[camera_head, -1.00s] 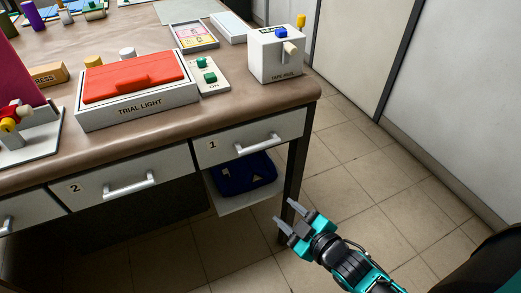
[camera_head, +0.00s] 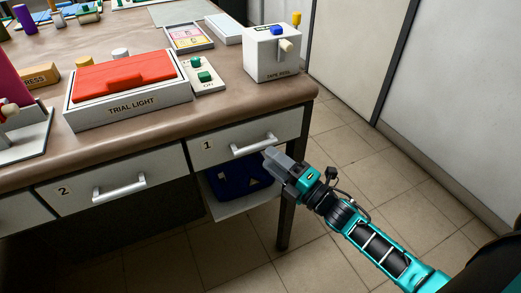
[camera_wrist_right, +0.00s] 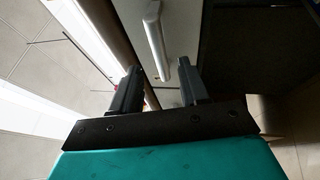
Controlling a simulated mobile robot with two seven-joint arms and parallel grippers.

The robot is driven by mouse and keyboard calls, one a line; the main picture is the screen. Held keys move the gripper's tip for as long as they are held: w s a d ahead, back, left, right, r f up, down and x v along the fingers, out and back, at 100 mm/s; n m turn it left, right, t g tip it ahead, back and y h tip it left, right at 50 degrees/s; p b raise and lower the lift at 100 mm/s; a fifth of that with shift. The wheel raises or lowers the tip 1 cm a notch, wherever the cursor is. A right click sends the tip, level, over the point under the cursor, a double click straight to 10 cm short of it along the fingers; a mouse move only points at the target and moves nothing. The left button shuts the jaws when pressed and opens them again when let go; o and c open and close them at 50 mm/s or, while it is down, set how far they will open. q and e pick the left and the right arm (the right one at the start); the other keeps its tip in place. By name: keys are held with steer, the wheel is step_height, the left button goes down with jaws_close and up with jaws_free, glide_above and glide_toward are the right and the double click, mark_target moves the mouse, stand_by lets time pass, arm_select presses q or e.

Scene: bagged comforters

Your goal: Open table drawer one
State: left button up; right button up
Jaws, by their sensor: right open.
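Drawer one (camera_head: 222,150) is a pale front marked "1" under the right end of the table, and it looks shut. My left gripper is not in view.
Drawer two (camera_head: 80,192) is to the left. A blue item (camera_head: 232,182) sits on a low shelf under drawer one, near the table leg (camera_head: 288,195). The table top (camera_head: 225,110) holds a red-topped box (camera_head: 130,95) and a white box (camera_head: 275,58). Floor at right is clear.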

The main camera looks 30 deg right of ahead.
steer(key=shift+x, duration=2.35)
jaws_close()
